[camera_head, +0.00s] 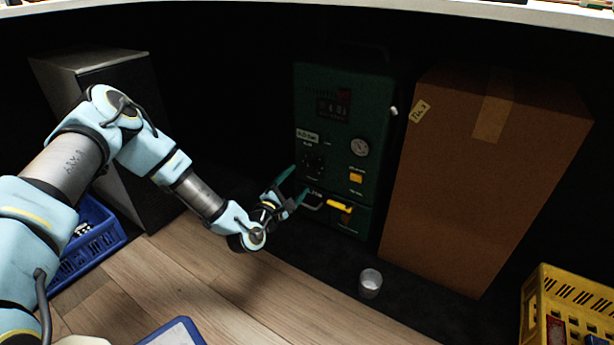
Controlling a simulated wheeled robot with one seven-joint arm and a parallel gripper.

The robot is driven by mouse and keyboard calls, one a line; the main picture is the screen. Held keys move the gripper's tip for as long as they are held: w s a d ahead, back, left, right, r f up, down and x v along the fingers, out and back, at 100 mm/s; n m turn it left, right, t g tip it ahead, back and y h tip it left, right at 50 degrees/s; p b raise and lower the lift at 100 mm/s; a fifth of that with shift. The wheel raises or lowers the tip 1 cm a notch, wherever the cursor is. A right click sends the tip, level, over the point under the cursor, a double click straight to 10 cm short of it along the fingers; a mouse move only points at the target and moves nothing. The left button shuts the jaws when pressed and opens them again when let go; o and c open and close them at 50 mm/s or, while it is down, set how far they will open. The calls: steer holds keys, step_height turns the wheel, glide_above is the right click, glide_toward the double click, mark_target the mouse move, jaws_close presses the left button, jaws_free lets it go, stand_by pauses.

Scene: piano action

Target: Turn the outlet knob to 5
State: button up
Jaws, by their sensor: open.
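A dark green machine (377,110) stands against the dark back wall, with a small display, a round gauge and several controls on its front. A black dial-like knob (313,163) shows on the left of the front, below a pale label plate; I take it to be the outlet knob. Its setting and markings are too small and dark to read. My gripper (298,182) is open and empty, just below and left of this knob, with its fingers pointing toward the machine's front. I cannot tell whether a fingertip touches the panel.
A yellow lever (340,206) sticks out low on the machine, below a yellow switch (356,178). A tall cardboard box (480,180) stands close on the right. A small cup (370,282) stands on the floor in front. Blue (100,245) and yellow (536,310) crates flank the floor.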

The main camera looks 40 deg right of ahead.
mark_target(308, 169)
steer(key=b+x, duration=0.2)
steer(key=x, duration=0.3)
steer(key=shift+w+d+f, duration=0.1)
steer(key=shift+w+d, duration=0.05)
steer(key=shift+d, duration=0.15)
steer(key=shift+w+d, duration=0.2)
steer(key=shift+d, duration=0.35)
jaws_close()
